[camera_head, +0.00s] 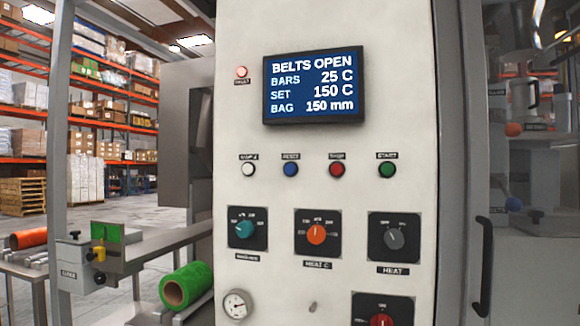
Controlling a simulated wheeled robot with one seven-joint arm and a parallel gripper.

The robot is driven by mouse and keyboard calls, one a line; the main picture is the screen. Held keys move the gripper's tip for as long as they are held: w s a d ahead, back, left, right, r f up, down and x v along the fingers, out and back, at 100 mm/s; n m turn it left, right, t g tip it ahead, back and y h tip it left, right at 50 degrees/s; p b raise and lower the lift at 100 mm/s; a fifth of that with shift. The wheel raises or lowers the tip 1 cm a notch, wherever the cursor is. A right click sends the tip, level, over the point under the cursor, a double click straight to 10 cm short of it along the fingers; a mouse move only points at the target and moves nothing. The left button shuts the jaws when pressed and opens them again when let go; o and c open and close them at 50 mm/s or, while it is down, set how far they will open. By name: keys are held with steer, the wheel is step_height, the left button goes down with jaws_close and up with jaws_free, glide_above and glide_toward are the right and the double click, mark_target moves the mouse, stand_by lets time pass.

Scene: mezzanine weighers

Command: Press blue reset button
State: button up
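The blue reset button (291,169) is on the pale control panel (235,60), under a small label that reads RESET. It sits in a row between a white button (248,169) on its left and a red button (337,169) on its right. A green button (387,169) is at the right end of the row. The display (314,85) above reads BELTS OPEN, with BARS 25 C, SET 150 C and BAG 150 mm. Nothing covers the blue button. My gripper is not in this view.
Below the buttons are a teal knob (244,228), an orange knob (317,234), a grey knob (394,238) and a red knob (382,320). A door handle (483,266) sticks out at right. A green roll (187,286) lies at lower left.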

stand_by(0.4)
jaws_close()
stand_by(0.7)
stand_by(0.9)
